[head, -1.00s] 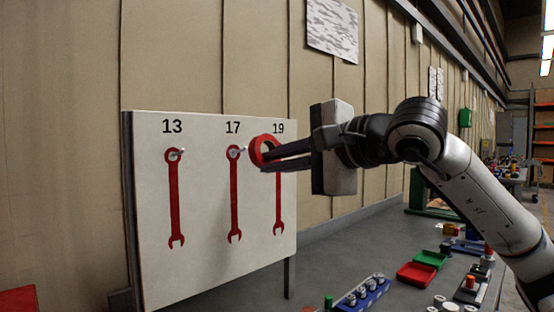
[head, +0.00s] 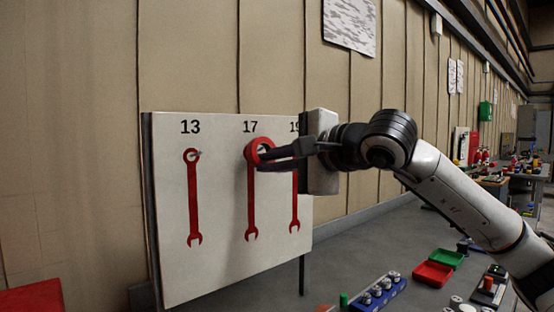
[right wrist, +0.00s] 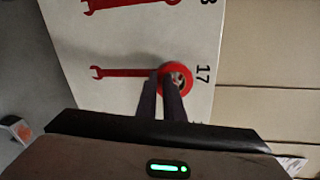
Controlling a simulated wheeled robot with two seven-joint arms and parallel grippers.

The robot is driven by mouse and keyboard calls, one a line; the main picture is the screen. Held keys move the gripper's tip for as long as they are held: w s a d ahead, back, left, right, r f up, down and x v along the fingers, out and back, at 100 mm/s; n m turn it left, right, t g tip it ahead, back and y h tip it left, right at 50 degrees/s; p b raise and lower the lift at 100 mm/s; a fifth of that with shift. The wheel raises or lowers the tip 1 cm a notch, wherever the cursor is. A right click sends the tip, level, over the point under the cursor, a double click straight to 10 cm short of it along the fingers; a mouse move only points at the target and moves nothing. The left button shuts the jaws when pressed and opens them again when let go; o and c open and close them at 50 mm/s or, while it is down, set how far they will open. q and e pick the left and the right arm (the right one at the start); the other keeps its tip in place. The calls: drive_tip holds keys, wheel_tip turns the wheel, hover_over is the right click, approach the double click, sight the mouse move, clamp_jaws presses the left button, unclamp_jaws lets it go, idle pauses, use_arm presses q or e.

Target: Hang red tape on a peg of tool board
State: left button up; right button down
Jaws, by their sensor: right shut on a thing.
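My right gripper (head: 264,158) is shut on the red tape (head: 252,151), a ring held upright at the tool board (head: 222,268). The tape is at the top of the red wrench outline under 17. In the right wrist view, the tape (right wrist: 163,72) surrounds a pale spot that looks like the 17 peg (right wrist: 176,78). I cannot tell whether the tape is around the peg or just in front of it. The fingers (right wrist: 162,93) cover its near edge. The 13 peg (head: 197,154) is bare. The 19 peg is hidden by my gripper. My left gripper is not in view.
The board stands on a grey bench (head: 375,235) before a panelled wall. A blue holder (head: 378,292), a red tray (head: 433,273) and a green tray (head: 446,258) are on the bench to the right, below my arm.

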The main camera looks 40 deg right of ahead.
drive_tip(key=shift+x, duration=1)
drive_tip(key=shift+w+f, duration=0.25)
drive_tip(key=shift+f, duration=0.05)
drive_tip(key=c, duration=1.8)
unclamp_jaws()
drive_tip(key=b+v, duration=0.2)
drive_tip(key=v, duration=0.8)
drive_tip(key=shift+s, duration=0.2)
drive_tip(key=shift+r, duration=0.1)
